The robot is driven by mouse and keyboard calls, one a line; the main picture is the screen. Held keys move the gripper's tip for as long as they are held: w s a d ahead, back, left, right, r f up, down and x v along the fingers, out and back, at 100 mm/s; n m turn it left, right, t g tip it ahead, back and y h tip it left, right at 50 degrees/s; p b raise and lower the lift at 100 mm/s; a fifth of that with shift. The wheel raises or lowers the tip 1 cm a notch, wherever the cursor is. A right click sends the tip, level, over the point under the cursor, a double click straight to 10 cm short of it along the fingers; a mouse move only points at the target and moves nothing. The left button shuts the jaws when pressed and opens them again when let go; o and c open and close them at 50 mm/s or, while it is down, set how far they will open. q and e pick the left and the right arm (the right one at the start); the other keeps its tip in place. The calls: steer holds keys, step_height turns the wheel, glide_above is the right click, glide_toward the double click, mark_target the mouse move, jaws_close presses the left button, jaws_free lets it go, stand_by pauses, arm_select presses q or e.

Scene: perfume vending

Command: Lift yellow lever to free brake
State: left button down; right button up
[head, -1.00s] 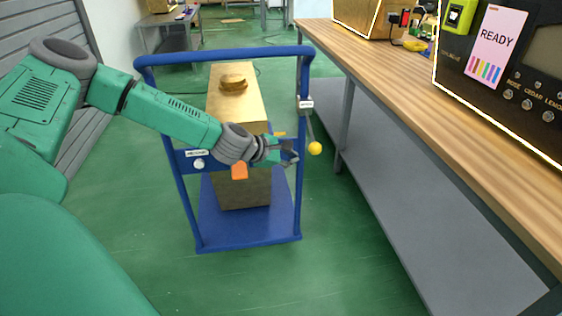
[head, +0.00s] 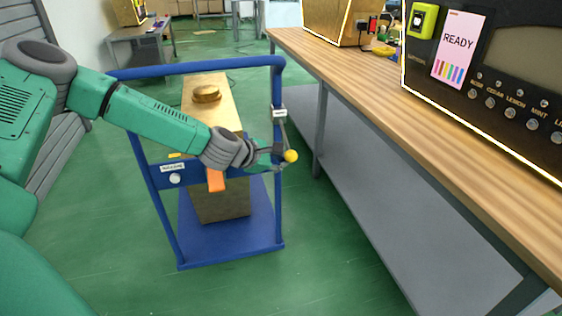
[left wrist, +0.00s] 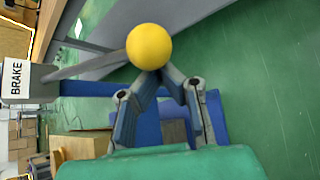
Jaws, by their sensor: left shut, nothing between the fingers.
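The yellow ball knob (head: 291,156) is the end of the thin grey brake lever (head: 284,133), which hangs down from its white label plate (head: 280,113) on the blue cart's right post. In the left wrist view the knob (left wrist: 149,46) is just beyond the fingertips, and the plate (left wrist: 15,80) reads BRAKE. My left gripper (head: 281,156) is shut and empty. Its tips (left wrist: 158,75) meet right at the knob; I cannot tell whether they touch it. My right gripper is not in view.
The blue cart (head: 186,66) carries a tall golden box (head: 212,120). An orange part (head: 215,181) hangs below my left wrist. A wooden-topped bench (head: 400,120) with a black machine (head: 500,75) runs along the right. Green floor (head: 110,220) is open at the front left.

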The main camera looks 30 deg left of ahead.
arm_select(q)
steer(key=shift+s+d+r+p, duration=0.1)
steer(key=shift+s+r+p, duration=0.05)
steer(key=shift+r+p, duration=0.2)
step_height(320, 180, up, 9)
steer(key=d+n+g+h+p, duration=0.1)
steer(key=n+g+h+p, duration=0.2)
steer(key=p, duration=1.2)
steer(key=shift+s+n+g+h, duration=0.3)
steer(key=shift+s+g+h, duration=0.1)
steer(key=shift+g+h, duration=0.2)
